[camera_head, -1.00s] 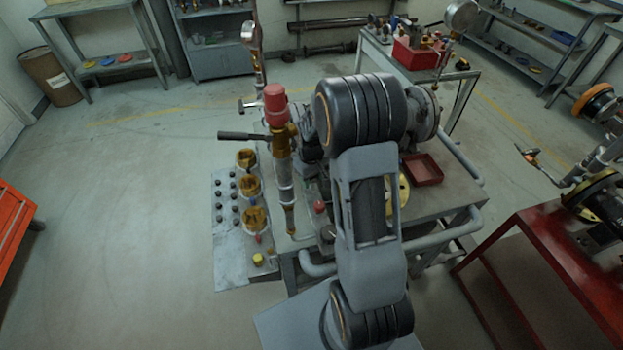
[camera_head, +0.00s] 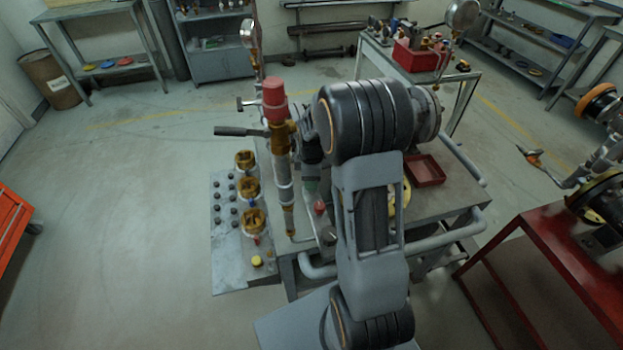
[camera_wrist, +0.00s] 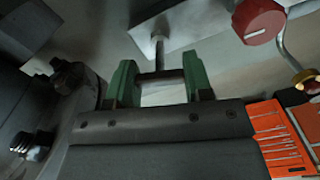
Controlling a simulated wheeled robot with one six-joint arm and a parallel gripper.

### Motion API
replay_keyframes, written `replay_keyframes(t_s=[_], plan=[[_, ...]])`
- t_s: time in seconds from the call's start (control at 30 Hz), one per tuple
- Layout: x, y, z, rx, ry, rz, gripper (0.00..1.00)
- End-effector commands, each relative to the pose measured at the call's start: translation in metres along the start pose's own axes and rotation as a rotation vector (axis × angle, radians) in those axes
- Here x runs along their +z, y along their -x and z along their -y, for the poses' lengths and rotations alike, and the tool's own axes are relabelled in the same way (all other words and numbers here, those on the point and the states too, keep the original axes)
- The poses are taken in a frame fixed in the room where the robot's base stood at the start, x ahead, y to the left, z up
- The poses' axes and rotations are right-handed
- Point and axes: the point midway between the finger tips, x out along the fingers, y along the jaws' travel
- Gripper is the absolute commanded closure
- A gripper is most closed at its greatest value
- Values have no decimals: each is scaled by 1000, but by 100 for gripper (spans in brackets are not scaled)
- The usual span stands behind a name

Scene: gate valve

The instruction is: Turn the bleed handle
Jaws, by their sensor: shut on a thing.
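In the wrist view, my gripper (camera_wrist: 158,83) has two green fingers, one on each side of a small dark crossbar. A thin metal stem runs from this bar up to a grey body, so the bar and stem form a T-shaped handle (camera_wrist: 159,55), which I take as the bleed handle. The gripper is shut on the bar, with the fingers at its two ends. In the head view, my gripper (camera_head: 311,186) is small and partly hidden beside my arm above the bench, and I cannot make out the handle there.
A red round knob (camera_wrist: 258,22) is close to the right of the handle in the wrist view. In the head view, a red-capped brass and steel column (camera_head: 282,150) with a dark lever (camera_head: 243,131) stands left of my arm. A red tray (camera_head: 425,171) lies on the bench at right.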

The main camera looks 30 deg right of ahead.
Motion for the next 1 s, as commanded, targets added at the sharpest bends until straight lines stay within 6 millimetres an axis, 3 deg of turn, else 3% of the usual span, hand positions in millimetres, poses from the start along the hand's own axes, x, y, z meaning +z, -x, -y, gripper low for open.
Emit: replay_keyframes(t_s=[0.4, 0.97, 1.0], plan=[[0, 1, -1, 2, 176, -1, 77], [0, 1, -1, 3, 203, -1, 77], [0, 1, -1, 3, 202, -1, 52]])
